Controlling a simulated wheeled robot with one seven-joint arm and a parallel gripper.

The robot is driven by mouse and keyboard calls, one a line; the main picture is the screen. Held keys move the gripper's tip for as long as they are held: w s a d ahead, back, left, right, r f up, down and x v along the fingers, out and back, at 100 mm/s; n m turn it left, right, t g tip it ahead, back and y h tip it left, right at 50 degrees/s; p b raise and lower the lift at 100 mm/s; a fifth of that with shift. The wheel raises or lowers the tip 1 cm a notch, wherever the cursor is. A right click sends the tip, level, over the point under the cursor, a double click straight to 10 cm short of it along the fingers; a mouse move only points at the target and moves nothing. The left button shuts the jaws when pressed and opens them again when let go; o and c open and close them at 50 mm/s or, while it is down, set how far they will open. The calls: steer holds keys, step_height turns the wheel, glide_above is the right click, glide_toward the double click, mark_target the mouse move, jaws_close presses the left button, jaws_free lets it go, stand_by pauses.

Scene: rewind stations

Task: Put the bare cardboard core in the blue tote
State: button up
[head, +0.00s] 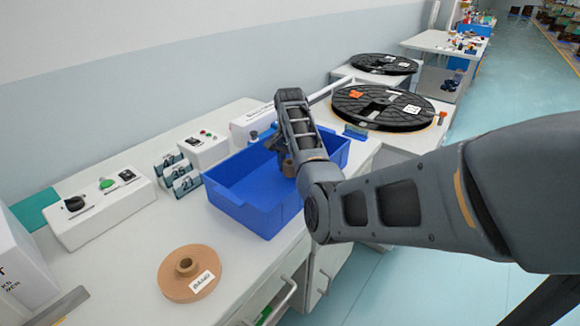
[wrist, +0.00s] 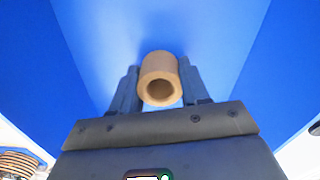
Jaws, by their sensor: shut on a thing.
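The bare cardboard core (wrist: 159,66) is a short brown tube with an open hole. In the wrist view it sits between the two fingers of my gripper (wrist: 160,88), which is shut on it. The blue tote (head: 240,198) stands on the white bench, and its blue inside (wrist: 230,30) fills most of the wrist view behind the core. I cannot tell whether the core touches the tote floor.
Large black reels (head: 383,107) lie beyond the tote to the right.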

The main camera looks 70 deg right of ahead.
steer(key=shift+f, duration=0.3)
steer(key=shift+f, duration=0.1)
steer(key=o, duration=1)
steer(key=shift+o, duration=0.2)
step_height(320, 180, up, 12)
steer(key=p, duration=0.2)
